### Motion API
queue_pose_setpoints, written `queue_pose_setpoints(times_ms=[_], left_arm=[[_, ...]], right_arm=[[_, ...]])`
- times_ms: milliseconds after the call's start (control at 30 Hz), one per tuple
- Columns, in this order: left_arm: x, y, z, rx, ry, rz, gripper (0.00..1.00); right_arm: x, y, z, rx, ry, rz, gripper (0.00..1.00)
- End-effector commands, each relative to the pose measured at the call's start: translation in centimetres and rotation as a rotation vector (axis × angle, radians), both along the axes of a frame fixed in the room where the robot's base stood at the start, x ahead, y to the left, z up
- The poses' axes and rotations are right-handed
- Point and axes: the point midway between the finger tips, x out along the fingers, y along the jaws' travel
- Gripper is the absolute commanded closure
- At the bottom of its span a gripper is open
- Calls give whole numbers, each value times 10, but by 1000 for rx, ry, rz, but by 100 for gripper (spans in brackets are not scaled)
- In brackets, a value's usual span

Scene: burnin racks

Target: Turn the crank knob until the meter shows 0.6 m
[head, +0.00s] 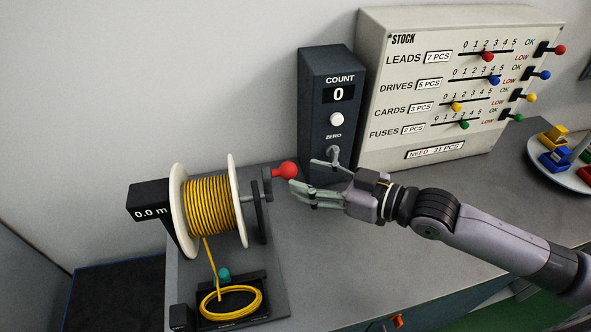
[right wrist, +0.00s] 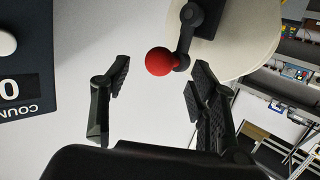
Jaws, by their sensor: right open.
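The crank knob (head: 286,170) is a red ball on a dark crank arm (head: 267,181) at the right side of a reel (head: 209,207) wound with yellow cable. The meter (head: 150,212) at the left of the reel reads 0.0 m. My right gripper (head: 303,193) is open just right of the knob. In the right wrist view the red knob (right wrist: 160,61) shows beyond and between the open fingers of the right gripper (right wrist: 157,90), with no contact visible. My left gripper is not in view.
A dark COUNT box (head: 332,115) reading 0 stands behind my right gripper. A STOCK panel (head: 460,85) with colored sliders stands at the back right. A yellow cable coil (head: 231,303) lies in front of the reel. A round tray (head: 565,174) with colored parts is far right.

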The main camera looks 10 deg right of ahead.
Motion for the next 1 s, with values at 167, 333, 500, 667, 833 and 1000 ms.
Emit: queue_pose_setpoints(times_ms=[167, 333, 500, 667, 833, 1000], left_arm=[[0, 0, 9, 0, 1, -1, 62], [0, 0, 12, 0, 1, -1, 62], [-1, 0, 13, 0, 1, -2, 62], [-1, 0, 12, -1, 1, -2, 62], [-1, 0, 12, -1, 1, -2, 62], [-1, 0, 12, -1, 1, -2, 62]], right_arm=[[17, 17, -1, 4, -2, 1, 46], [25, 26, -5, 0, -1, 2, 46], [27, 29, -7, -1, -1, 3, 46], [27, 29, -7, -1, -1, 3, 46], [27, 28, -7, -1, -1, 3, 55], [27, 28, -7, -1, -1, 2, 66]])
